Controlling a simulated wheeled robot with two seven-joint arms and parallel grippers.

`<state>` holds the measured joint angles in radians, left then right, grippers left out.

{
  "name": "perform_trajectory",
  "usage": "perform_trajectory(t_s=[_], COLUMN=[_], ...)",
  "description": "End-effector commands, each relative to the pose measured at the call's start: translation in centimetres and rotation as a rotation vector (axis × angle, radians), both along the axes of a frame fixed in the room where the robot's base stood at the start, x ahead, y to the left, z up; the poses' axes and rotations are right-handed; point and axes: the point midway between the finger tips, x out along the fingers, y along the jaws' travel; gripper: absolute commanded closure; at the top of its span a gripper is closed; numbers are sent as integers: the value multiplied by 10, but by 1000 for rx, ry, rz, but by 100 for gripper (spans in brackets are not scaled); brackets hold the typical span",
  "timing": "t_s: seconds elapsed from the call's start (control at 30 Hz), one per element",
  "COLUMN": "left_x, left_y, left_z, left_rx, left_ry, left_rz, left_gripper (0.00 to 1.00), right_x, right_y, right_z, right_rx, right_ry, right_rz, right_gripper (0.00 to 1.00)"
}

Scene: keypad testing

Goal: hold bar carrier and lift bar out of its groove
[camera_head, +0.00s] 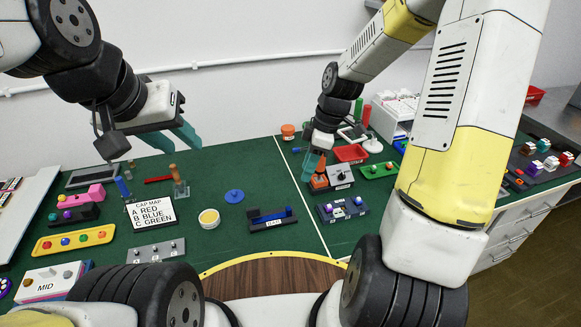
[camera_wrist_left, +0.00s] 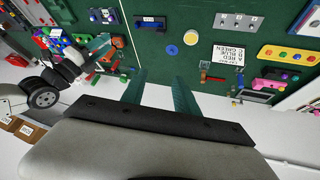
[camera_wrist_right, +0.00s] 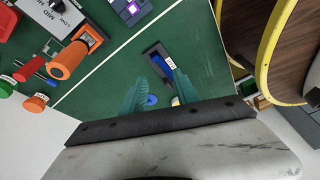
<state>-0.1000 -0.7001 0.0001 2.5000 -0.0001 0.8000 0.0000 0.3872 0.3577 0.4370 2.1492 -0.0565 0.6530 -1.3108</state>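The bar carrier (camera_head: 272,224) is a dark block with a white BAR label on its front, on the green mat. A blue bar (camera_head: 271,216) lies along its groove. The carrier also shows in the right wrist view (camera_wrist_right: 151,50), with the blue bar (camera_wrist_right: 163,62) in it, just beyond the fingertips. My right gripper (camera_head: 313,166) is open and empty, to the right of and behind the carrier. My left gripper (camera_head: 172,140) is open and empty in the air, to the left of and behind the carrier. The carrier shows small in the left wrist view (camera_wrist_left: 150,22).
A blue disc (camera_head: 234,196) and a yellow round pot (camera_head: 209,218) stand left of the carrier. A CAP MAP card (camera_head: 147,214) is further left. An orange-handled block (camera_head: 320,182) and a purple-button block (camera_head: 342,208) are to the right. Mat in front of the carrier is clear.

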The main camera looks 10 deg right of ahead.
Motion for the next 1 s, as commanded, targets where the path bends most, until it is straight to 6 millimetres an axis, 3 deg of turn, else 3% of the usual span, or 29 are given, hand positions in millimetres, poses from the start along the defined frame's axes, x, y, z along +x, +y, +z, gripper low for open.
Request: perform_trajectory(t_s=[0.03, 0.1, 0.3, 0.47, 0.67, 1.0], left_x=[0, 0, 0, 4, 31, 100], left_y=[0, 0, 0, -1, -11, -31], left_z=[0, 0, 0, -2, -18, -82], left_rx=[0, 0, 0, -15, -124, -388], left_ry=[0, 0, 0, 16, 115, 385], left_rz=[0, 0, 0, 17, 147, 568], left_gripper=[64, 64, 64, 60, 60, 60], right_x=[5, 11, 20, 22, 22, 22], right_y=[4, 11, 26, 30, 30, 30], right_z=[-22, -42, -79, -86, -86, -86], right_rx=[41, 93, 203, 231, 231, 230], right_ry=[14, 9, -25, -40, -42, -40], right_rz=[70, 163, 329, 370, 373, 371], right_gripper=[64, 64, 64, 64, 64, 64])
